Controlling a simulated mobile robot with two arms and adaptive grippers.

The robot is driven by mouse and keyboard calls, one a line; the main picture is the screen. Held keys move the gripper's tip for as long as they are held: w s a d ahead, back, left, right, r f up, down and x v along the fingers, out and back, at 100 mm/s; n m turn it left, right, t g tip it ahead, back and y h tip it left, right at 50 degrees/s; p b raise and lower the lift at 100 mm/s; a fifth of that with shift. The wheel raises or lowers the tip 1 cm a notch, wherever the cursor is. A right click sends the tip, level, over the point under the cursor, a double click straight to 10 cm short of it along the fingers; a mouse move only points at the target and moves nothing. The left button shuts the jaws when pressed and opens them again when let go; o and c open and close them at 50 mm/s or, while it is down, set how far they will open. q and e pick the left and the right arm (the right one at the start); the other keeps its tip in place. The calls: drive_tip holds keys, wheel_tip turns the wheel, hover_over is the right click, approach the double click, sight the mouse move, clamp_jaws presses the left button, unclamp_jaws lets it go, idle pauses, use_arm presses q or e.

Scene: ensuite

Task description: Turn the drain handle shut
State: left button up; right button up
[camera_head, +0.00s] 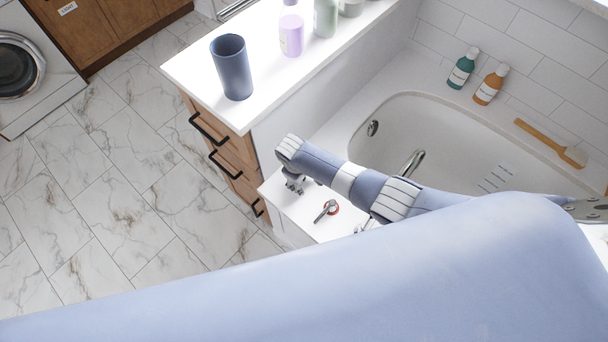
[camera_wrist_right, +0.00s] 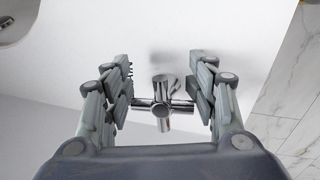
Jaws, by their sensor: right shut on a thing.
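The chrome cross-shaped drain handle (camera_wrist_right: 162,108) stands on the white ledge at the end of the bathtub, between my fingers in the right wrist view. My right gripper (camera_head: 294,185) is over the ledge at the tub's near left end, fingers pointing down. In the head view the handle is mostly hidden by the gripper. My left gripper is not in view.
A lever with a red ring (camera_head: 327,210) stands on the ledge right beside my gripper. The bathtub (camera_head: 440,125) has a spout (camera_head: 412,163). A counter (camera_head: 195,72) with a dark blue cup (camera_head: 232,68) stands behind.

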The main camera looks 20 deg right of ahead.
drive_tip(key=shift+s+a+f+m, duration=0.1)
drive_tip(key=shift+s+a+m, duration=0.1)
drive_tip(key=shift+s+m, duration=0.3)
drive_tip(key=shift+w, duration=0.15)
drive_tip(key=shift+c, duration=0.3)
drive_tip(key=shift+w, duration=0.1)
drive_tip(key=c, duration=0.5)
drive_tip(key=o, duration=1.6)
drive_tip(key=shift+w, duration=0.2)
drive_tip(key=shift+o, duration=0.2)
drive_tip(key=shift+r, duration=0.3)
wheel_tip(320, 180, up, 11)
drive_tip(key=s+a, duration=0.1)
drive_tip(key=a, duration=0.1)
drive_tip(key=shift+s+r, duration=0.15)
drive_tip(key=shift+r, duration=0.05)
drive_tip(key=shift+o, duration=0.2)
drive_tip(key=shift+d, duration=0.1)
